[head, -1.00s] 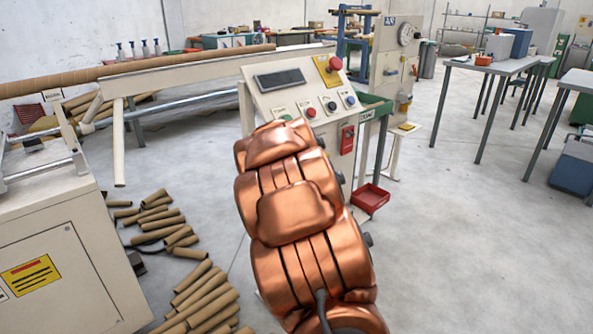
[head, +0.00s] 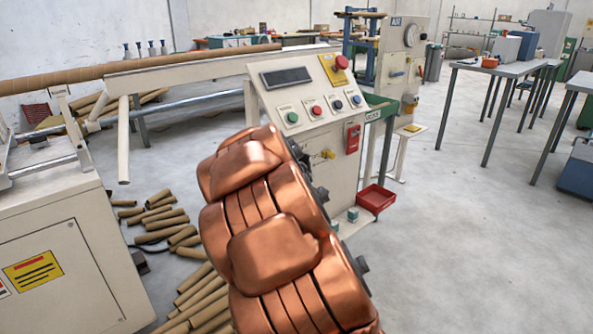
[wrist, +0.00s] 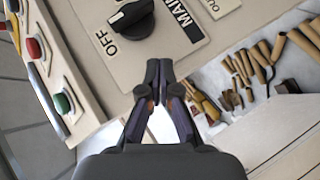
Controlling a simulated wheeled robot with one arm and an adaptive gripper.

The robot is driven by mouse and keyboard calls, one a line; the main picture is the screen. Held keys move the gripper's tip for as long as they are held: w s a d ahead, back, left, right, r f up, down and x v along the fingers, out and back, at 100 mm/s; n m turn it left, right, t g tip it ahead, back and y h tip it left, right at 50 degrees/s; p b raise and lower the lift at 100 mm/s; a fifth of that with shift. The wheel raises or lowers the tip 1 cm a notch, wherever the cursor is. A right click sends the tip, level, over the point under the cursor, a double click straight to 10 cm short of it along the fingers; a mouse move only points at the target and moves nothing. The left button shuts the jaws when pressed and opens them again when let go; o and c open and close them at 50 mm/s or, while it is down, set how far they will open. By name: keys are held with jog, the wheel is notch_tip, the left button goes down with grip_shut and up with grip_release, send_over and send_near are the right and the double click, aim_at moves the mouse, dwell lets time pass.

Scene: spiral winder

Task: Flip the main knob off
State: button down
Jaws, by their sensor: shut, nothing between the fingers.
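The main knob (wrist: 131,17) is black with a raised grip and a white mark, cut by the top edge of the wrist view. It sits on a beige panel between an OFF label (wrist: 106,43) and a MAIN label (wrist: 178,12). The grip lies at a slant, with its white-marked end at the left, up from the OFF label. My gripper (wrist: 160,66) is shut and empty, its dark tips just below the knob in the picture and apart from it. In the head view my copper arm hides the gripper and I cannot make out the knob.
The beige control console (head: 300,98) carries colored buttons, a display and a red emergency button (head: 341,62). Cardboard tubes (head: 165,216) lie on the floor at left, beside a beige machine cabinet (head: 55,260). A red bin (head: 376,199) stands right of the console.

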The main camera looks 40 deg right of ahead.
jog(key=s+a, duration=0.5)
jog(key=a, duration=0.1)
jog(key=shift+s, duration=0.2)
jog(key=shift+a, duration=0.1)
dwell(0.4)
jog(key=s+a+f+m+g+y, duration=0.25)
jog(key=s+a+f, duration=0.2)
jog(key=a, duration=0.55)
jog(key=s+a+f+m+g+y, duration=0.2)
jog(key=s+a+f+g+y, duration=0.3)
jog(key=a, duration=0.4)
jog(key=s+a+r+g+y+p, duration=0.1)
jog(key=s+a+r+g, duration=0.15)
jog(key=s+a, duration=0.6)
jog(key=s+a+r+g+y, duration=0.1)
jog(key=s+a+g, duration=0.35)
jog(key=s, duration=0.75)
notch_tip(320, 180, up, 25)
jog(key=a+t+p, duration=0.1)
jog(key=t+p, duration=0.2)
jog(key=p, duration=2)
jog(key=shift+s+a, duration=0.25)
jog(key=shift+s, duration=0.05)
